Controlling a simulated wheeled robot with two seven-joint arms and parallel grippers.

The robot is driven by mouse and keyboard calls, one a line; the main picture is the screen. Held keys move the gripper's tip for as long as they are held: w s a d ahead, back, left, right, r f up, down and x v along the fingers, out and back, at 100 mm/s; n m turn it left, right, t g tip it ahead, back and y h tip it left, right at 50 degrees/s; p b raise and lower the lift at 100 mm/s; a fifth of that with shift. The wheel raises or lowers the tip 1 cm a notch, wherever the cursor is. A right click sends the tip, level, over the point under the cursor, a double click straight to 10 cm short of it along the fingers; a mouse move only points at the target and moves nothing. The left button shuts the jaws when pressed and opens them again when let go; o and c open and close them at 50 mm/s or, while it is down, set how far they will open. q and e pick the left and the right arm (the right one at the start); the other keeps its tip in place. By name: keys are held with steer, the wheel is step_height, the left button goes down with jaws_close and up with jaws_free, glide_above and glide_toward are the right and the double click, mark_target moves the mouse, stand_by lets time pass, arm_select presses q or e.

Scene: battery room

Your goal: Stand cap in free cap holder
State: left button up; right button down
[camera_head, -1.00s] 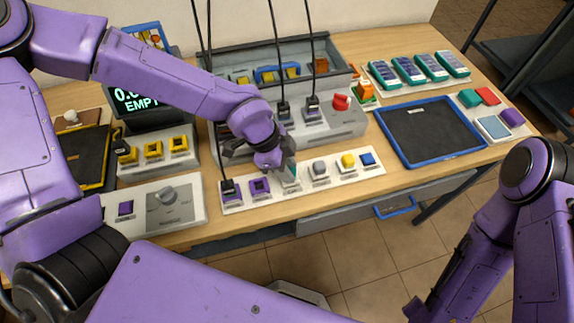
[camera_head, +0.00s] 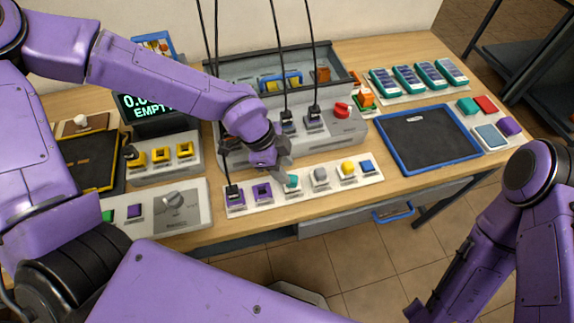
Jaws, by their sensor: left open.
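A white strip (camera_head: 305,190) along the front of the bench bears a row of small coloured holders. A teal cap (camera_head: 293,181) is at the middle of the row, just below my left gripper (camera_head: 284,163), which partly hides this area. My left gripper is open, apart from the cap as far as I can tell. Left of the teal piece is a purple square holder (camera_head: 262,193) with a dark opening. To the right are grey (camera_head: 320,176), yellow (camera_head: 347,168) and blue (camera_head: 366,166) pieces. My right arm hangs at the lower right; its gripper is out of view.
Behind stands a grey unit (camera_head: 345,131) with a red knob (camera_head: 341,109) and hanging cables. A blue-rimmed dark tray (camera_head: 428,137) lies to the right. A dial panel (camera_head: 172,212) lies left.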

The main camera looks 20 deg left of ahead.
arm_select(q)
steer(key=p+v, duration=0.6)
steer(key=v, duration=0.1)
steer(key=shift+r, duration=0.1)
stand_by(0.4)
steer(key=shift+s, duration=0.1)
